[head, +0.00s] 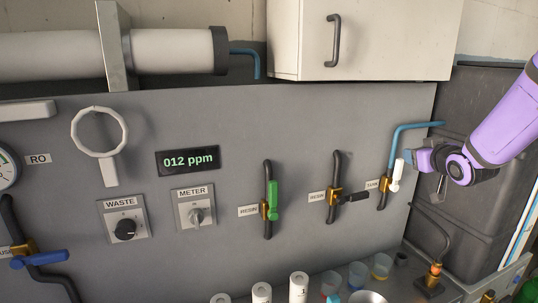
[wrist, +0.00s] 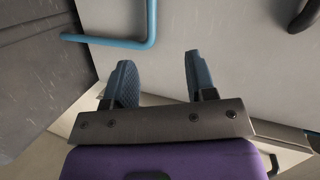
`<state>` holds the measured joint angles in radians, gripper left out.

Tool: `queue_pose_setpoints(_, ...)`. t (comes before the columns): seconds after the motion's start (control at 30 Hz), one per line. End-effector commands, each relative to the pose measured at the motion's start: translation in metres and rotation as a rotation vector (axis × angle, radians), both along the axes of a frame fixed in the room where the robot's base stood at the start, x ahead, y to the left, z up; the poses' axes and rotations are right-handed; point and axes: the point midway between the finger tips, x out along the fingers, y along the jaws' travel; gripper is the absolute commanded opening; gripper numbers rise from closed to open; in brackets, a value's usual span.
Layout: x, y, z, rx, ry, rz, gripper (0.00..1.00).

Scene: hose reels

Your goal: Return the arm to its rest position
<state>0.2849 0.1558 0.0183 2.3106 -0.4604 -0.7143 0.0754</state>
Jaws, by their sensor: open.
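My purple arm reaches in from the right edge of the head view. My gripper (head: 411,151) is in front of the right end of the grey panel (head: 150,165), close to the white valve handle (head: 397,174) and the blue pipe (head: 405,127). In the wrist view my gripper (wrist: 160,80) shows two blue-grey fingers set well apart, with nothing between them. The blue pipe (wrist: 120,42) passes beyond the fingertips there. I cannot tell from these views whether a finger touches the handle.
A white cabinet (head: 365,38) hangs above the panel. A green-handled valve (head: 271,200) and a black-handled valve (head: 350,197) are left of the gripper. Several bottles and cups stand on the ledge below. A dark tank (head: 480,100) is behind the arm.

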Motion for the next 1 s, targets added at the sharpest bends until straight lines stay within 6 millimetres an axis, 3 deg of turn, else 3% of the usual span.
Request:
queue_pose_setpoints(0.1,-0.026,0.009,0.021,-0.012,0.077,-0.052,0.51)
queue_pose_setpoints(0.43,-0.119,0.035,0.053,0.009,0.330,-0.172,0.51)
queue_pose_setpoints(0.73,-0.226,0.065,0.061,0.075,0.574,-0.214,0.51)
queue_pose_setpoints(1.0,-0.323,0.092,0.054,0.137,0.788,-0.192,0.51)
